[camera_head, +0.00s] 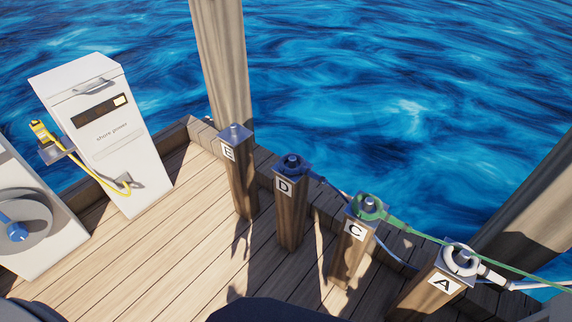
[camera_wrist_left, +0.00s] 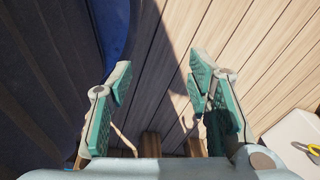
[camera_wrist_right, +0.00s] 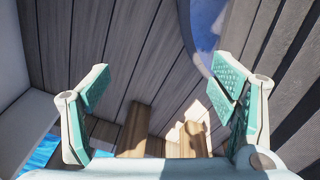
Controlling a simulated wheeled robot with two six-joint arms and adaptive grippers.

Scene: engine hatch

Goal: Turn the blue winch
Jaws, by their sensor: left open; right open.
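A blue knob or handle (camera_head: 15,231) sits on a round grey disc (camera_head: 30,212) on the face of a white cabinet (camera_head: 52,252) at the left edge of the head view. It is the only blue fitting of that kind in view, and the cabinet is partly cut off. My left gripper (camera_wrist_left: 160,62) is open and empty in the left wrist view, above wooden planks. My right gripper (camera_wrist_right: 160,65) is open and empty in the right wrist view, also above planks. Neither gripper shows clearly in the head view, and neither wrist view shows the knob.
A white shore power box (camera_head: 125,150) with a yellow plug (camera_head: 40,130) and cable stands beside the cabinet. Wooden posts E (camera_head: 240,185), D (camera_head: 290,220), C (camera_head: 347,255) and A (camera_head: 415,297) line the dock edge, some with ropes. Planks (camera_head: 190,240) before the cabinet are clear.

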